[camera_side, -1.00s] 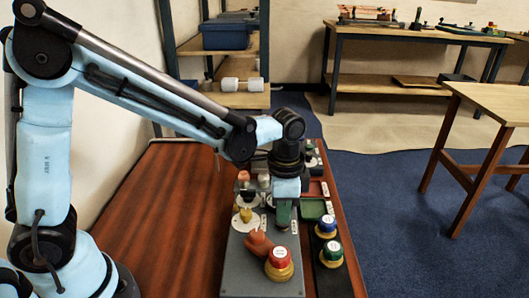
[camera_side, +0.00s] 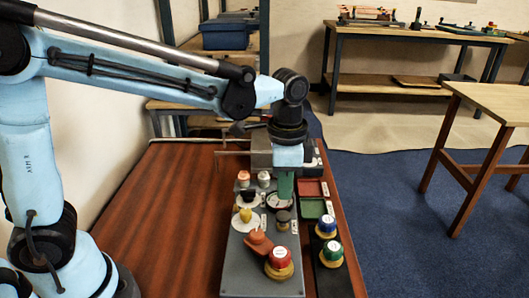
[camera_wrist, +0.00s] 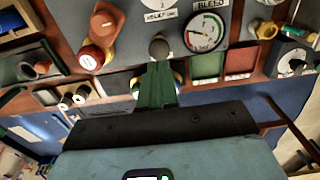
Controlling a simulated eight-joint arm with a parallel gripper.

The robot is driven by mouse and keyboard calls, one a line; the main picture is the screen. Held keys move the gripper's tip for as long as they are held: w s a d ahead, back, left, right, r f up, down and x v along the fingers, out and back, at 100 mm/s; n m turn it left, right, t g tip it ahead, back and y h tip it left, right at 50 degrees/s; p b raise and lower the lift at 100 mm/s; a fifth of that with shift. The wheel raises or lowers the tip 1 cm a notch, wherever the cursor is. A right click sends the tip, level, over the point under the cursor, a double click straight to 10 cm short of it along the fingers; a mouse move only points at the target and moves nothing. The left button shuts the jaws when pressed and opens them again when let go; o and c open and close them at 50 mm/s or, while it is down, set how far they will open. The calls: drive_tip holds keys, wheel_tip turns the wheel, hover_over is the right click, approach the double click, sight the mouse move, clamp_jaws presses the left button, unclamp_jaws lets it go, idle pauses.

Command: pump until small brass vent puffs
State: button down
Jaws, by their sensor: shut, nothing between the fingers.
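My gripper (camera_side: 286,195) has green fingers, closed together and empty, pointing down over the grey manifold panel (camera_side: 235,278). In the wrist view the fingertips (camera_wrist: 157,68) show just below a round black knob (camera_wrist: 159,46). The knob (camera_side: 283,217) is also visible in the side view, in front of the fingers and apart from them. A dial gauge (camera_wrist: 207,32) is right of the knob in the wrist view. A brass-coloured fitting (camera_wrist: 265,28) is beyond the gauge; I cannot tell whether it is the vent. No puff is visible.
An orange handle (camera_side: 258,241) and a red-capped knob (camera_side: 279,259) stand at the near end. Blue (camera_side: 327,226) and green (camera_side: 332,251) capped knobs stand to the right. Red (camera_side: 309,188) and green (camera_side: 312,208) trays lie beside the panel. The wooden bench (camera_side: 175,215) is clear on the left.

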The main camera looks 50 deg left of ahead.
sight(283, 214)
wheel_tip(283, 214, up, 7)
drive_tip(key=shift+r, duration=0.2)
idle(1.0)
drive_tip(key=shift+r, duration=0.95)
drive_tip(key=shift+f, duration=0.15)
wheel_tip(283, 214, down, 14)
drive_tip(key=shift+r, duration=0.15)
